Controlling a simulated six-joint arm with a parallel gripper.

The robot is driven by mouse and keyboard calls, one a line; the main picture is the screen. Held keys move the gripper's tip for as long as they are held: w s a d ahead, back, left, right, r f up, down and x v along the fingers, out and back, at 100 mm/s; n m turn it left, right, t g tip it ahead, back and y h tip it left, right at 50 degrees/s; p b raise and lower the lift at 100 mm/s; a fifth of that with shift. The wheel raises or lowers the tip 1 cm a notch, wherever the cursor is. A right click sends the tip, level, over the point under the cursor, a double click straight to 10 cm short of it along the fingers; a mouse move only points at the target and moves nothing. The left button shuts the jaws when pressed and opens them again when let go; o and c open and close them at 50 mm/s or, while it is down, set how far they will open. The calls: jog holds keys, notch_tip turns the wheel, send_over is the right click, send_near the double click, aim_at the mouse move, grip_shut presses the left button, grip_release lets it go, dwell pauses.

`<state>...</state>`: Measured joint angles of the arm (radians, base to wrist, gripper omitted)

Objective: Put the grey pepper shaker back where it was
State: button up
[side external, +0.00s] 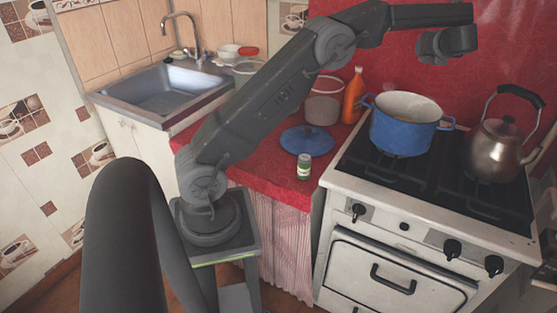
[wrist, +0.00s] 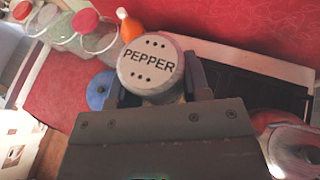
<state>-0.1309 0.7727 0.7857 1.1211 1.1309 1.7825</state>
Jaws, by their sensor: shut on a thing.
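The grey pepper shaker shows in the wrist view with its round, pale grey lid (wrist: 151,65) marked PEPPER towards the camera. My gripper (wrist: 150,88) is shut on it, one finger on each side of its body. Most of the body is hidden below the lid. In the side external view my gripper (side external: 432,46) is high above the stove, over the blue pot and well clear of it. The shaker cannot be told clearly from the dark gripper there.
A blue pot (side external: 404,125) and a metal kettle (side external: 500,148) stand on the stove (side external: 350,168). On the red counter (side external: 262,178) are a small green jar (side external: 304,168), a blue lid (side external: 306,140), a glass jar (side external: 323,104) and an orange bottle (side external: 353,98). The counter's front is partly clear.

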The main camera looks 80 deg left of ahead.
notch_tip(320, 180, up, 4)
jog(key=shift+s+a+r, duration=0.1)
jog(key=s+a+r, duration=0.3)
jog(key=s+a, duration=0.4)
jog(key=a, duration=0.1)
send_over(275, 163)
notch_tip(275, 163, down, 35)
jog(key=shift+f, duration=4.45)
